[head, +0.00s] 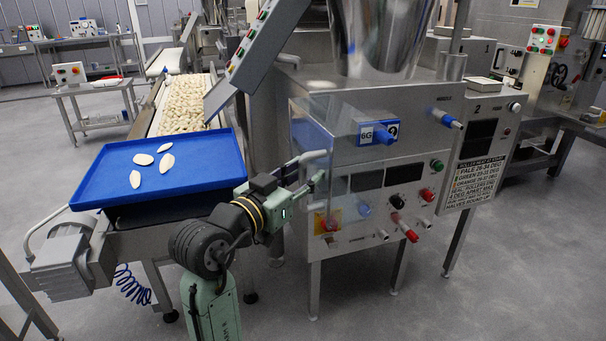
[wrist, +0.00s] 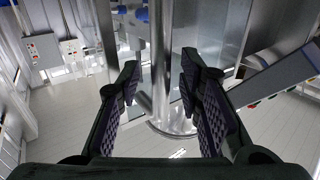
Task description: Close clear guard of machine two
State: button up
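Machine two (head: 475,135), a steel cabinet with a "2" on its right-hand panel, stands right of centre in the head view. A faint see-through panel, seemingly the clear guard (head: 311,128), shows at its front left. How far it stands open I cannot tell. A pale bar like a handle (head: 314,156) sits low on it, just above my gripper (head: 308,186). In the wrist view my gripper (wrist: 157,90) is open, its two dark ridged fingers well apart. An upright shiny metal bar (wrist: 161,60) shows between them; I see no finger touching it.
A slanted control panel (head: 262,42) hangs above. Red knobs (head: 408,232) stick out of the cabinet front. Floor (head: 530,260) is clear at the right.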

jog(key=shift+c, duration=0.2)
grip_shut()
dwell(0.6)
